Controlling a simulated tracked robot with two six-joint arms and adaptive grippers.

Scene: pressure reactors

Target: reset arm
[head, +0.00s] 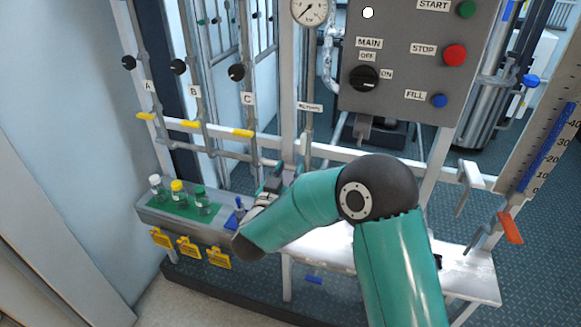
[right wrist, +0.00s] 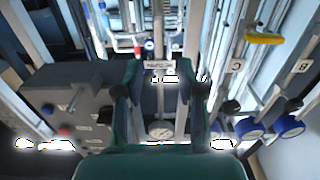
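My right arm (head: 300,210) reaches in from the lower right of the head view, bent at its elbow. Its gripper (head: 274,182) is over the bench's left half, partly hidden by the wrist. In the right wrist view the two fingers of the right gripper (right wrist: 160,84) stand apart, with nothing held between them. A pipe and a small label (right wrist: 160,64) show in the gap behind them. My left gripper is in neither view.
A grey panel (head: 400,95) carries the main switch (head: 364,78) and buttons. Three bottles (head: 178,192) stand on the bench's green mat (head: 182,209), left of the gripper. Valves with black knobs (head: 237,72) and a pipe frame rise behind. An orange-handled valve (head: 510,228) is at right.

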